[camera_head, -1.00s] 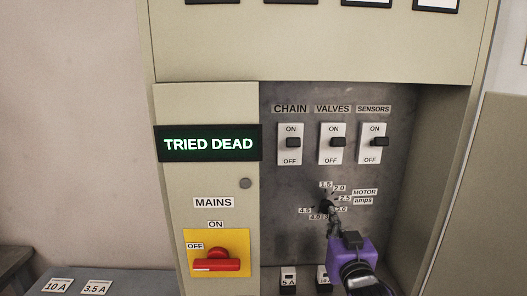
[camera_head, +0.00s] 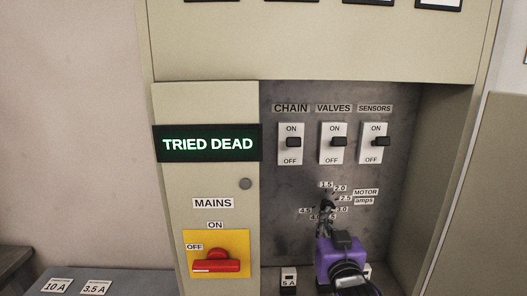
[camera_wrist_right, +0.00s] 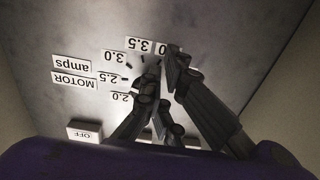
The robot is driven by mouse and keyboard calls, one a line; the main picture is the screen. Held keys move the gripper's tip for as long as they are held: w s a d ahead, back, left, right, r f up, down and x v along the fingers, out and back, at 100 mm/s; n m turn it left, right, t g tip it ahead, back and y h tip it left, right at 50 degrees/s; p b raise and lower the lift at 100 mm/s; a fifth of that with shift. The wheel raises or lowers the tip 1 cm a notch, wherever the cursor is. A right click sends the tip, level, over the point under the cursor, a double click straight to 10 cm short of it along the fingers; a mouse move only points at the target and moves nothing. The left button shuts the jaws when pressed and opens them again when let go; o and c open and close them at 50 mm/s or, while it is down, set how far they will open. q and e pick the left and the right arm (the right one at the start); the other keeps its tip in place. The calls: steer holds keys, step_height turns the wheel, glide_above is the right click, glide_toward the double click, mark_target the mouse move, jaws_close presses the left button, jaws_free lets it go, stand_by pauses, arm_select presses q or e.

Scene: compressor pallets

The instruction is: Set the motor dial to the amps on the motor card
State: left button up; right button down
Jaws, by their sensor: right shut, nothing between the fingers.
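The motor dial (camera_head: 325,203) is on the grey panel beside the "MOTOR amps" label (camera_head: 365,196), ringed by number tags from 1.5 to 4.5. My right gripper (camera_head: 324,225), with a purple body, is at the lower part of the dial, fingers shut and empty. It hides part of the dial and the lower tags, so I cannot tell the dial's setting or whether the fingers touch it. In the right wrist view, upside down, the fingertips (camera_wrist_right: 164,75) are by the 3.5 tag (camera_wrist_right: 139,44) and a half-covered tag. The motor card cannot be made out. My left gripper is out of view.
Chain (camera_head: 291,143), valves (camera_head: 333,143) and sensors (camera_head: 374,143) switches are above the dial. The red mains handle (camera_head: 216,262) is at lower left, under a "TRIED DEAD" display (camera_head: 208,144). Framed cards along the top are cut off. Tags 10 A and 3.5 A lie on the bench (camera_head: 130,284).

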stand_by(0.3)
steer(key=shift+a+f, duration=0.15)
steer(key=shift+f, duration=0.1)
steer(key=s, duration=0.6)
steer(key=shift+f, duration=0.1)
